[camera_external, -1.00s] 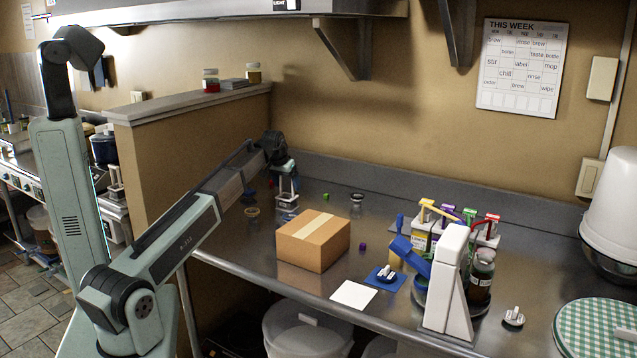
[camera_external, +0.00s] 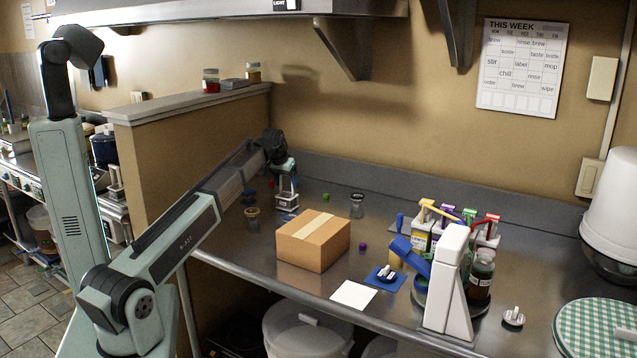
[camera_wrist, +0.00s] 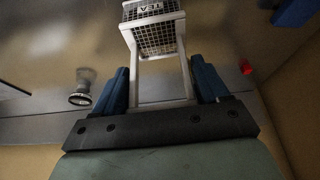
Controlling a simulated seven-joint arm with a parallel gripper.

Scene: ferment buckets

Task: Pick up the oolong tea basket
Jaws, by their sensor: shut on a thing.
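The tea basket (camera_external: 286,202) is a small light-framed cage with dark mesh and a tall handle, at the back left of the counter. In the wrist view the basket (camera_wrist: 158,36) shows a label ending in "TEA"; the tea's kind cannot be read. My gripper (camera_external: 286,178) is above it. Its blue fingers are shut on the pale handle, one on each side, in the wrist view. The basket hangs upright below my gripper. Whether its base touches the counter is hard to tell.
A cardboard box (camera_external: 313,241) stands just in front and to the right. Small cups (camera_external: 252,217) (camera_external: 357,205) stand to either side. A blue piece (camera_external: 289,217) lies by the basket. A low wall (camera_external: 195,130) is behind left.

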